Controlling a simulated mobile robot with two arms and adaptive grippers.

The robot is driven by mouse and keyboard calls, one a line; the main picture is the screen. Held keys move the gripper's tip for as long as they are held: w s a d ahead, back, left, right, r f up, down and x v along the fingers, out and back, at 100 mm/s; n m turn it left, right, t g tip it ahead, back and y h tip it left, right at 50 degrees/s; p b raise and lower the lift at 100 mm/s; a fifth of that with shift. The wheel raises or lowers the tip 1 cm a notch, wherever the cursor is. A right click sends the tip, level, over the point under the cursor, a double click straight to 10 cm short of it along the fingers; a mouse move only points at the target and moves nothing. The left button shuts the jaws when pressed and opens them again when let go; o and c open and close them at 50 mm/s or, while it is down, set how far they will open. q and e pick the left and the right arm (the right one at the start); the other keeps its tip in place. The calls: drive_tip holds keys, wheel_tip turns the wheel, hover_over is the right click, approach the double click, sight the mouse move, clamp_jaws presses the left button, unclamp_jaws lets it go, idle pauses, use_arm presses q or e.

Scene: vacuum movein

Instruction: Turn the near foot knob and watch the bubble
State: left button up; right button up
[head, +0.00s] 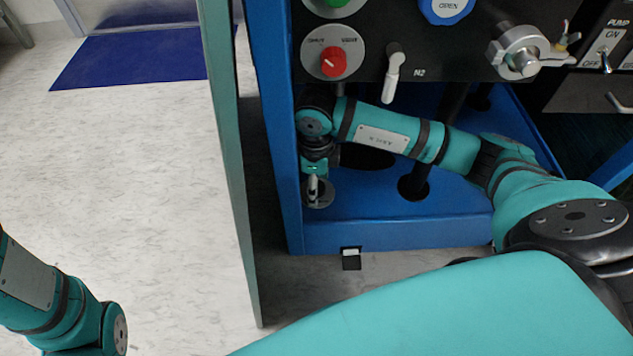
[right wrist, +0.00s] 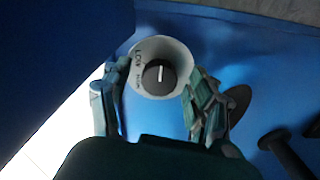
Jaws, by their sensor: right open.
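A black knob (right wrist: 158,76) with a white pointer line sits on a round pale plate (right wrist: 176,48) in the right wrist view. The plate carries lettering that reads "LOW" on its left; other lettering is too small to read. My right gripper (right wrist: 155,88) is open, with one finger on each side of the knob. In the head view my right gripper (head: 316,182) points down over a round plate (head: 322,202) at the left front of the blue base. Contact between fingers and knob cannot be told. No bubble level is visible. My left gripper is out of view.
The blue frame (head: 352,238) has a post at left, beside a green panel edge (head: 232,160). Above my right arm are a red knob (head: 333,62), a white lever (head: 391,78) and a metal clamp fitting (head: 522,52). A small black-and-white fitting (head: 351,261) is at the base. The floor at left is clear.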

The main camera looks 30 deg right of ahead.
drive_tip(key=shift+c, duration=0.2)
drive_tip(key=c, duration=1.1)
